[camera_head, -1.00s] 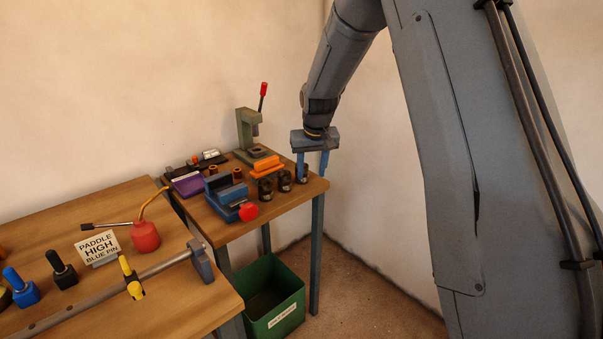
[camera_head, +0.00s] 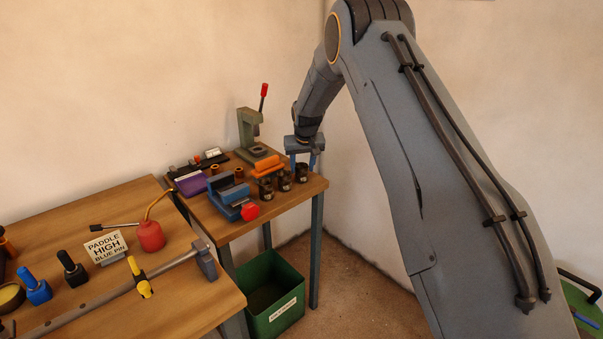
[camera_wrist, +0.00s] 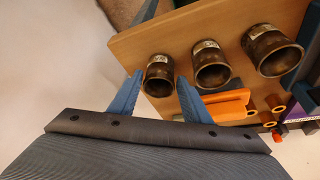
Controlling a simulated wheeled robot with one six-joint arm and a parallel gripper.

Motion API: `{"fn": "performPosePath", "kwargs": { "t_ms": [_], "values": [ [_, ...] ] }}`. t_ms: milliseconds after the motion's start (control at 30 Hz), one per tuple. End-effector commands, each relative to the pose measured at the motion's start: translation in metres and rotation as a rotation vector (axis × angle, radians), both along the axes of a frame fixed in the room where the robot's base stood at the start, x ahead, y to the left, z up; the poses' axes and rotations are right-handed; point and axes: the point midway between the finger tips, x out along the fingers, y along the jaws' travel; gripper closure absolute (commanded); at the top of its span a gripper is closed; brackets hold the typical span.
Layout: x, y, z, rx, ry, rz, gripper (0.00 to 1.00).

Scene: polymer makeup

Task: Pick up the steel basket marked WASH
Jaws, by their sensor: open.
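Three small dark steel baskets with pale labels stand in a row near the right edge of the small wooden table. They are the right one (camera_head: 302,173), the middle one (camera_head: 284,181) and the left one (camera_head: 265,191). The labels are too small to read, so I cannot tell which says WASH. My gripper (camera_head: 303,163) is open and empty above the right basket. In the wrist view, my gripper's fingertips (camera_wrist: 160,77) appear on either side of the leftmost basket (camera_wrist: 159,80); contact is not clear. The other two (camera_wrist: 212,70) (camera_wrist: 270,50) are to the right.
An orange block (camera_head: 267,165), a blue vise (camera_head: 231,196) with a red knob and a green press (camera_head: 248,132) crowd the small table. A green bin (camera_head: 276,312) is on the floor below. A longer bench (camera_head: 160,290) with tools stands at left.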

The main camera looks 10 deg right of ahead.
Motion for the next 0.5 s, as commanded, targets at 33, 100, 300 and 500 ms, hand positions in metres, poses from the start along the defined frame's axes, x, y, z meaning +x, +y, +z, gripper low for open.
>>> {"fn": "performPosePath", "kwargs": {
  "t_ms": [33, 100, 300, 500],
  "values": [
    [0.001, 0.0, -0.005, 0.0, 0.002, 0.0, 0.56],
    [0.005, -0.001, -0.011, -0.001, 0.001, 0.0, 0.56],
    [0.008, -0.001, -0.018, -0.001, 0.0, -0.001, 0.56],
    [0.008, -0.001, -0.018, -0.001, 0.0, -0.001, 0.6]
  ]
}}
